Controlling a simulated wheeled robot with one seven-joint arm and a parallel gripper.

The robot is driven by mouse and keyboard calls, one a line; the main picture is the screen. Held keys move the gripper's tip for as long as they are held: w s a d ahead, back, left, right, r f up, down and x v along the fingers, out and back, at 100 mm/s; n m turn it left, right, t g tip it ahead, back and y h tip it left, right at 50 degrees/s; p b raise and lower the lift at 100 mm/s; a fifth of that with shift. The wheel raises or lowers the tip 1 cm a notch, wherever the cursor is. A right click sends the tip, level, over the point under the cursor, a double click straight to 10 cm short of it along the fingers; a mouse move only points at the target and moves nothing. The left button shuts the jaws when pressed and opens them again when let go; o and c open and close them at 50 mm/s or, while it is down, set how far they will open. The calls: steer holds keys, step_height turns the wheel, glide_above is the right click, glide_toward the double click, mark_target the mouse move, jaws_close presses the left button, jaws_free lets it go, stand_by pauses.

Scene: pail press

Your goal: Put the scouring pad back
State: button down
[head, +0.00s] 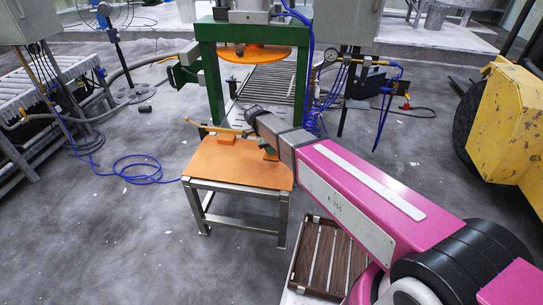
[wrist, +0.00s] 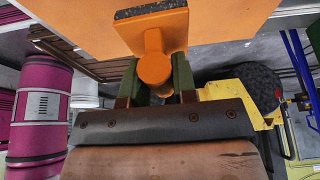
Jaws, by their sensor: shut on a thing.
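In the wrist view my gripper (wrist: 156,86) has its two green fingers closed on the round orange handle of the scouring pad (wrist: 160,32). The pad is an orange block with a dark, speckled strip along its far edge. In the head view my gripper (head: 266,149) is over the right back part of the orange-topped table (head: 235,171). There the pad shows only as a small orange piece (head: 271,157) by the fingers, the rest hidden. I cannot tell whether it touches the tabletop.
An orange block (head: 228,138) and a thin yellow-brown piece (head: 212,127) are at the table's back. The green press frame (head: 214,88) stands behind. A slatted brown crate (head: 325,262) lies under my arm. A yellow vehicle (head: 505,115) is at right. The table's front left is clear.

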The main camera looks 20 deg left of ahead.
steer(key=shift+f, duration=2)
steer(key=c, duration=0.9)
jaws_free()
steer(key=shift+r, duration=0.15)
steer(key=v, duration=1.2)
steer(key=shift+s+d, duration=0.1)
steer(key=shift+d, duration=0.1)
